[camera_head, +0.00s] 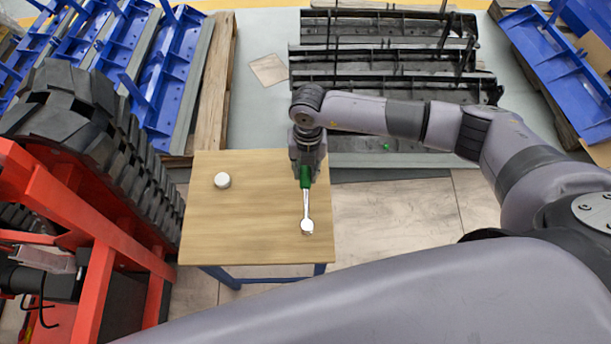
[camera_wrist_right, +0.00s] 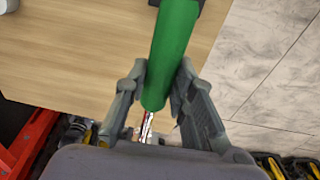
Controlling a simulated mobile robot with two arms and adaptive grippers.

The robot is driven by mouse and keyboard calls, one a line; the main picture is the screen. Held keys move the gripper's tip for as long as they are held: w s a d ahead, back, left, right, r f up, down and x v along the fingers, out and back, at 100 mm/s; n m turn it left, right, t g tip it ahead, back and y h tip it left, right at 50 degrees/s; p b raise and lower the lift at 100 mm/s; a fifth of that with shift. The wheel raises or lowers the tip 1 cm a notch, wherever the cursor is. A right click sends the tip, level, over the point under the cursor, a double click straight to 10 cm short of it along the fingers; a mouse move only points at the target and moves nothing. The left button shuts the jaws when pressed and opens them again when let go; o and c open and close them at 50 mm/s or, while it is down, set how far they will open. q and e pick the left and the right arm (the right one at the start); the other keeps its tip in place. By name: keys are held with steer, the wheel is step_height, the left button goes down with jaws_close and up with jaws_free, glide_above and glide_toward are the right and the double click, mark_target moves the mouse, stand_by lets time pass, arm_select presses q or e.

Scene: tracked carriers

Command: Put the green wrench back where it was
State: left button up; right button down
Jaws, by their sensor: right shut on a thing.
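The green wrench (camera_head: 306,203) has a green handle and a shiny silver shaft with a round head. It is over the right part of the wooden table (camera_head: 230,235), its head toward the table's front edge. My right gripper (camera_head: 306,172) is shut on the green handle. In the right wrist view, the green handle (camera_wrist_right: 172,50) sits between the two fingers of the gripper (camera_wrist_right: 162,70). Whether the wrench touches the table is hard to tell. My left gripper is not in view.
A small white round object (camera_head: 222,180) stands on the table's left part. A red machine with black track (camera_head: 100,250) is close on the left. Dark metal racks (camera_head: 385,60) lie behind, and blue parts (camera_head: 165,70) on a pallet back left. The table's middle is clear.

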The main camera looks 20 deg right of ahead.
mark_target(306, 178)
step_height(306, 178, down, 4)
steer(key=shift+r, duration=0.1)
steer(key=c, duration=1.3)
jaws_free()
steer(key=shift+c, duration=0.2)
steer(key=r, duration=1.2)
steer(key=shift+w+d, duration=0.3)
steer(key=shift+d, duration=0.05)
steer(key=shift+s, duration=0.1)
